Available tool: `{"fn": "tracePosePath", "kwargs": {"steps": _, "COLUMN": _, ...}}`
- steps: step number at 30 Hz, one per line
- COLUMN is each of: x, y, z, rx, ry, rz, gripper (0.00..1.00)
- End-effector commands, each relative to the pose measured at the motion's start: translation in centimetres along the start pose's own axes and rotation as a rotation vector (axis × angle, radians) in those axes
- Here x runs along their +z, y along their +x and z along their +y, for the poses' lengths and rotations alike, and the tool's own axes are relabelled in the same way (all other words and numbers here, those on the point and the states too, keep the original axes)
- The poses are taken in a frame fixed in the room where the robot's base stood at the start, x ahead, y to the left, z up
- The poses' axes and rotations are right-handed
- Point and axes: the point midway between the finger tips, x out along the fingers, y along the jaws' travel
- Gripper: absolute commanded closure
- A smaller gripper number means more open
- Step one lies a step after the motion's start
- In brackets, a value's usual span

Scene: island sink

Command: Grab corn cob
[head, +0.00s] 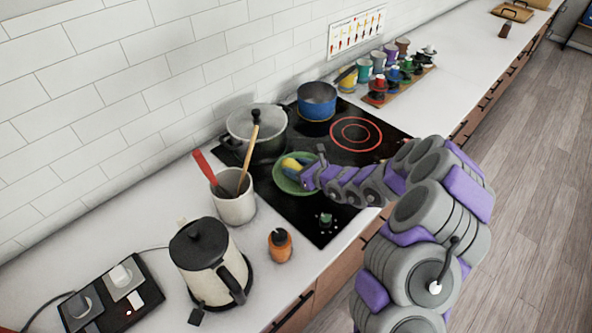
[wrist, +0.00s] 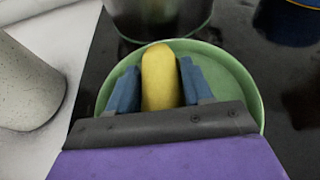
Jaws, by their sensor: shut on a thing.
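The yellow corn cob (wrist: 159,78) lies between the two blue fingers of my gripper (wrist: 160,85) in the wrist view. The fingers touch it on both sides, so my gripper is shut on it. The cob is over a green plate (wrist: 228,75); I cannot tell whether it still touches the plate. In the head view, the green plate (head: 284,182) is on the black cooktop, with the yellow cob (head: 290,164) partly hidden by my gripper (head: 301,172).
A grey pot (head: 253,147) stands just behind the plate, and a blue pot (head: 317,104) is farther back. A utensil holder (head: 235,205), a kettle (head: 206,262) and an orange-brown bottle (head: 280,245) stand at the left and front. The right part of the cooktop (head: 375,130) is clear.

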Motion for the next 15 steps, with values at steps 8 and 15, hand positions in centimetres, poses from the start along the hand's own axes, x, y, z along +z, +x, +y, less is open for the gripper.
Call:
{"fn": "tracePosePath", "kwargs": {"steps": 8, "x": 0.2, "y": -0.1, "z": 0.0, "rx": 0.0, "ry": 0.0, "rz": 0.0, "gripper": 0.86}}
{"fn": "tracePosePath", "kwargs": {"steps": 15, "x": 2.5, "y": -1.0, "z": -0.1, "rx": -0.002, "ry": -0.001, "rz": -0.004, "gripper": 0.86}}
